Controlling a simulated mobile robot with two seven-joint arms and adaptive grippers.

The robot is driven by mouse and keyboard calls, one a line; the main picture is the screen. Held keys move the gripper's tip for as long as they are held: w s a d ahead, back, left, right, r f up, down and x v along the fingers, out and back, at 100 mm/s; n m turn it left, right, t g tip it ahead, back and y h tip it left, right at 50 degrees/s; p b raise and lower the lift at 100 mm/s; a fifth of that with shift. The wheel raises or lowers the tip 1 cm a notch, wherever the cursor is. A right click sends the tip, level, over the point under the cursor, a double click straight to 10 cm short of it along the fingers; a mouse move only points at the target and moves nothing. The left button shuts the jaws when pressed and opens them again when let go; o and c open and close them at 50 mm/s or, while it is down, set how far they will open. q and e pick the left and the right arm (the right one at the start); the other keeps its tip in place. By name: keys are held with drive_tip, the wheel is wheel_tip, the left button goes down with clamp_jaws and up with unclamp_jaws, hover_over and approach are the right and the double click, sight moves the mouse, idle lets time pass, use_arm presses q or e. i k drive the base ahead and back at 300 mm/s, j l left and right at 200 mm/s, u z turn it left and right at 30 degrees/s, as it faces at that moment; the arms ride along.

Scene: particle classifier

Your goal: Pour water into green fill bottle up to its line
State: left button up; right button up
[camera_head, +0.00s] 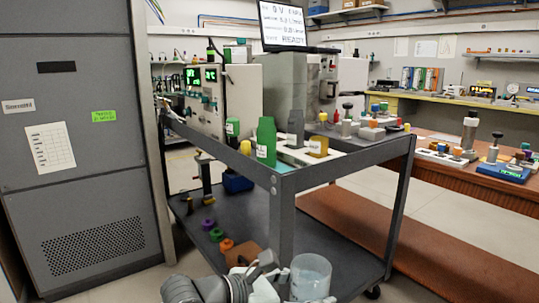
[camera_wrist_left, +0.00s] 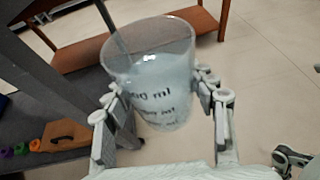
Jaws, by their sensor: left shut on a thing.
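A clear beaker (camera_wrist_left: 150,75) with dark "ml" markings is between the fingers of my left gripper (camera_wrist_left: 157,95), which is shut on it. The beaker looks upright and holds pale, clear liquid; the exact level is hard to read. In the head view the beaker (camera_head: 311,277) is low in front of the cart, and my left gripper (camera_head: 290,282) is beside it. A green bottle (camera_head: 266,142) with a white label stands on the cart's top at the near corner, well above the beaker. Its fill line is too small to see. A grey mechanism like my right gripper (camera_wrist_left: 291,160) shows partly in the left wrist view.
The cart (camera_head: 345,157) has a corner post near the beaker. Coloured rings lie on the lower shelf (camera_head: 255,215). A grey cabinet (camera_head: 75,190) is left.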

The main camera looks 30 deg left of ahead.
sight(266, 130)
drive_tip(key=j, duration=0.8)
drive_tip(key=i+j+z, duration=0.1)
drive_tip(key=j, duration=0.7)
